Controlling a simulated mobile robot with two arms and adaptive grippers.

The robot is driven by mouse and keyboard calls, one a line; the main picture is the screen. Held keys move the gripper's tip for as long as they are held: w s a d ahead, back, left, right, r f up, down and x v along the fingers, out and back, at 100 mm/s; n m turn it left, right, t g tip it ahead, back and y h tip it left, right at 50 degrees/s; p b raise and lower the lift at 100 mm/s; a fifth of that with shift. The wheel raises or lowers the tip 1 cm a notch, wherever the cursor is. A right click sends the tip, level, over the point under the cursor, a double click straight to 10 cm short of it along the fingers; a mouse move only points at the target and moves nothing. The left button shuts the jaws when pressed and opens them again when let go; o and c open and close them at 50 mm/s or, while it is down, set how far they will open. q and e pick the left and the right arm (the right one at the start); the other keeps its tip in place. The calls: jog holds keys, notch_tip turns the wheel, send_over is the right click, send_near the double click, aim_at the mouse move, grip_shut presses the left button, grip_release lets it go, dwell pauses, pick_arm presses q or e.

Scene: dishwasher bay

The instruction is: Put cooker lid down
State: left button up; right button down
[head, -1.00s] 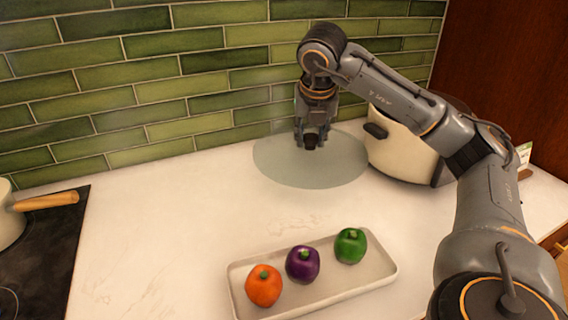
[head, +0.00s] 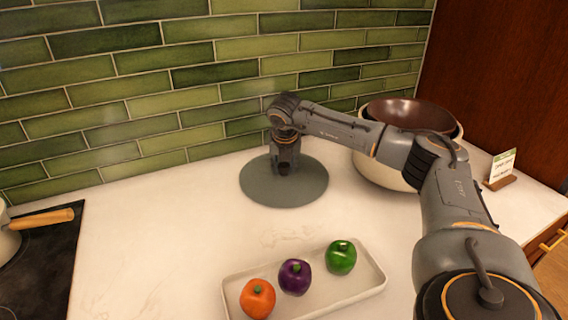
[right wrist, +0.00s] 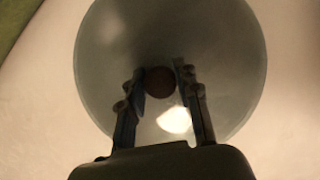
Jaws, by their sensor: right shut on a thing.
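The cooker lid (head: 308,188) is a round, grey see-through disc, seen level over the counter left of the cooker. My right gripper (head: 285,168) is above its middle, pointing down. In the right wrist view the fingers (right wrist: 160,82) are shut around the lid's small dark knob (right wrist: 159,81), and the glass disc (right wrist: 235,60) spreads out beneath. I cannot tell whether the lid touches the counter. The cooker (head: 375,172) is a cream pot with a brown inside, uncovered, at the back right. My left gripper is not in view.
A pale tray (head: 332,304) with an orange, a purple and a green pepper stands in front of the lid. A black hob (head: 45,262) with a wooden-handled pan is at the left. A small sign (head: 503,167) stands at the right. The counter's left middle is clear.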

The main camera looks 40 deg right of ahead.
jog(key=shift+f, duration=0.15)
jog(key=c, duration=1)
grip_release()
jog(key=shift+o, duration=0.2)
jog(key=shift+a+r, duration=0.1)
jog(key=shift+r, duration=0.15)
jog(key=b+v, duration=0.1)
jog(key=v, duration=1)
jog(key=shift+r+b, duration=0.3)
jog(key=shift+r, duration=0.05)
jog(key=shift+r, duration=0.1)
